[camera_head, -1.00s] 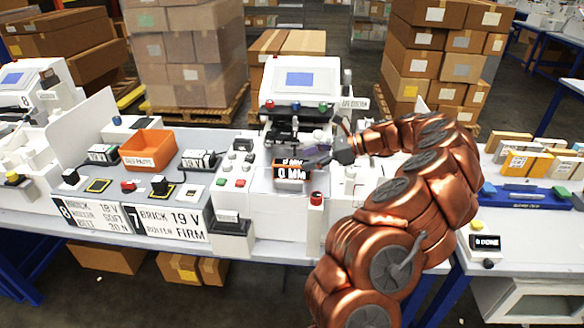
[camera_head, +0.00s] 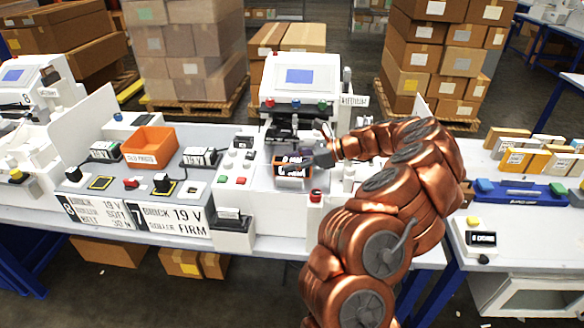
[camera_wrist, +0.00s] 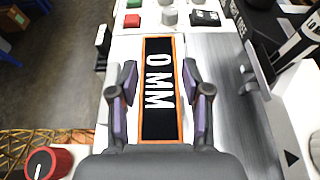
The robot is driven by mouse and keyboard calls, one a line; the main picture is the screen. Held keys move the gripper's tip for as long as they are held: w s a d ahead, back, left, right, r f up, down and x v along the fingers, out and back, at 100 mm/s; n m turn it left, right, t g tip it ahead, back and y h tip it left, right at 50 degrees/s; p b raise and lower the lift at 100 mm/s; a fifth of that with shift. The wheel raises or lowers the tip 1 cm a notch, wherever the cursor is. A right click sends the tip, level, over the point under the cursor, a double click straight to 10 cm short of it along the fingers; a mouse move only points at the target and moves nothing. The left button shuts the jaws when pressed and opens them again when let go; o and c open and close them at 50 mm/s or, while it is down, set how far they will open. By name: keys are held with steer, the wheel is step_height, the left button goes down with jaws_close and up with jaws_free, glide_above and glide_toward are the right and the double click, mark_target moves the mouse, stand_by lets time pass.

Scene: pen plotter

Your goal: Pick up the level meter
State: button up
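The level meter, an orange-rimmed block with a black face reading "0 MM", lies on the plotter's light bed in the head view (camera_head: 292,169). In the wrist view the level meter (camera_wrist: 158,92) lies lengthwise between the two purple-padded fingers. My gripper (camera_wrist: 160,100) is open, with one finger on each side and a visible gap to the meter on both sides. In the head view my gripper (camera_head: 306,159) is at the meter and partly hides it.
The white plotter with a blue screen (camera_head: 299,76) stands just behind. A red knob (camera_wrist: 40,164) is near the lower left of the wrist view. Green and red buttons lie beyond the meter. An orange bin (camera_head: 148,147) sits on the grey panel at left.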

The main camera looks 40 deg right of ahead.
jaws_close()
steer(key=shift+r, duration=0.1)
